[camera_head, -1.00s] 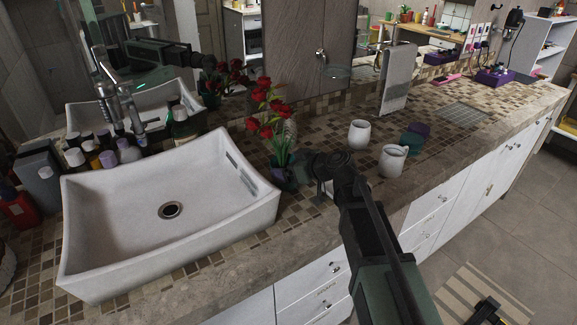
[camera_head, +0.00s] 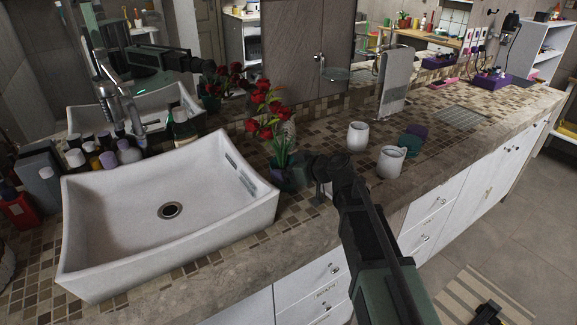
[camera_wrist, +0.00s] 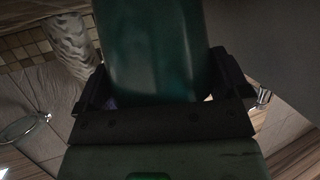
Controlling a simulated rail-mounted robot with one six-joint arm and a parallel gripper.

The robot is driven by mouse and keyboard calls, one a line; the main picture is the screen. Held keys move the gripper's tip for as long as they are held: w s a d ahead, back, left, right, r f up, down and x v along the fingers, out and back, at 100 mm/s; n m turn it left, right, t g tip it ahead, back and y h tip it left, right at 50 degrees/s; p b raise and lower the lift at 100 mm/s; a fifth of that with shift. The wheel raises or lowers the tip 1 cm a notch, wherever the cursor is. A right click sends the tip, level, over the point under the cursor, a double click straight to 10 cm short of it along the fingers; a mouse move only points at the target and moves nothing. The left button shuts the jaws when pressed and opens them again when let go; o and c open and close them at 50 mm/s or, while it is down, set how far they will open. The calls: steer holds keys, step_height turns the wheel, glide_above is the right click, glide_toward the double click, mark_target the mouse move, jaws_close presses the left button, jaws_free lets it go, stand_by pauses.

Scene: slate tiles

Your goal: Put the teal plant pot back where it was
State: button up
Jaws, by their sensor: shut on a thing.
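The teal plant pot (camera_head: 284,178) holds red flowers (camera_head: 266,105) on green stems, roughly upright. In the head view it shows at the right end of the sink, near the counter's front. Its dark teal wall fills the upper middle of the wrist view (camera_wrist: 155,50). My gripper (camera_head: 303,172) is at the pot's right side, partly hidden by my arm. In the wrist view my gripper's fingers (camera_wrist: 163,80) stand on both sides of the pot, shut on it. The pot's base is hard to see, so I cannot tell whether it touches the counter.
The white sink (camera_head: 170,210) is close on the left, with bottles (camera_head: 105,155) behind it. Two white mugs (camera_head: 358,136) (camera_head: 391,161) stand to the right. A teal disc (camera_head: 409,144) and a purple disc (camera_head: 418,131) lie beside them. A grey upright panel (camera_head: 396,82) stands behind.

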steer(key=shift+s+f+g, duration=0.3)
steer(key=shift+s+f, duration=0.5)
steer(key=shift+f, duration=0.05)
steer(key=o, duration=0.8)
steer(key=shift+s, duration=0.1)
steer(key=shift+s+d, duration=0.1)
steer(key=shift+s+d+r+p, duration=0.15)
steer(key=shift+d+r+p, duration=0.1)
steer(key=shift+p, duration=0.2)
steer(key=p+v, duration=0.1)
steer(key=v, duration=0.2)
steer(key=r+p+v, duration=0.1)
steer(key=p+v, duration=0.1)
steer(key=v, duration=0.1)
steer(key=w+p+v, duration=0.1)
steer(key=p+v, duration=0.1)
steer(key=v, duration=0.1)
steer(key=shift+s+d+r, duration=0.1)
steer(key=shift+d+r, duration=0.2)
